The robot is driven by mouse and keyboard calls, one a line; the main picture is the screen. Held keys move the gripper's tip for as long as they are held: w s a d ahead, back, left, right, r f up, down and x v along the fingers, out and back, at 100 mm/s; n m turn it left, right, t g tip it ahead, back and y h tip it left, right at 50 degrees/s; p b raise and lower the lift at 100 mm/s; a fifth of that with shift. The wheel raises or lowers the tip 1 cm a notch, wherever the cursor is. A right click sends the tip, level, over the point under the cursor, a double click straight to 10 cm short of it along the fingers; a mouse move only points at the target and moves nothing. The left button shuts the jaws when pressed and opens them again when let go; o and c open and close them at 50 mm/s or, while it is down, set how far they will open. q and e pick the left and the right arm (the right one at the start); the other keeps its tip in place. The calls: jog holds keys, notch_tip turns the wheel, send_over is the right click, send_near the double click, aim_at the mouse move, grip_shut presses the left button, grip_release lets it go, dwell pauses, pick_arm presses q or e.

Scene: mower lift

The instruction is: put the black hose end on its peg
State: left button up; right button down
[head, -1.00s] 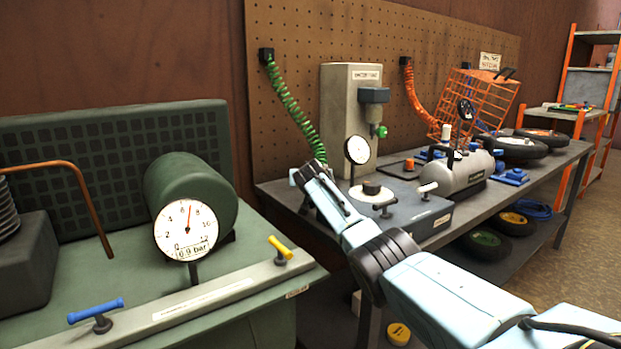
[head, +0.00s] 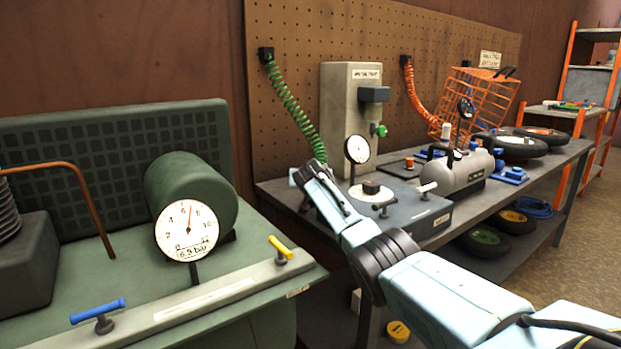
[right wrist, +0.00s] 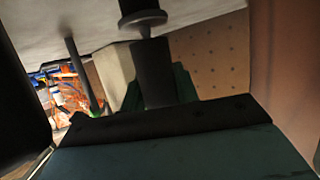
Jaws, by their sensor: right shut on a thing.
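My right gripper (head: 300,178) is at the end of the pale blue arm, near the lower end of the green coiled hose (head: 287,98). In the right wrist view it is shut on a dark cylindrical piece (right wrist: 152,75) with a flange above it. I cannot tell whether this piece is the black hose end; most of the grip is hidden. I cannot make out the peg for certain. My left gripper is not in view.
The green bench (head: 75,265) holds a gauge (head: 187,230) and blue and yellow handles. A grey workbench (head: 545,165) carries a test stand (head: 340,115), a grey tank (head: 462,173) and wheels. An orange coiled hose (head: 415,95) hangs on the pegboard (head: 290,30).

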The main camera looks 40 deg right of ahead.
jog(key=shift+f+b, duration=0.4)
jog(key=shift+f, duration=0.25)
jog(key=c, duration=1.3)
grip_release()
jog(key=shift+c, duration=0.2)
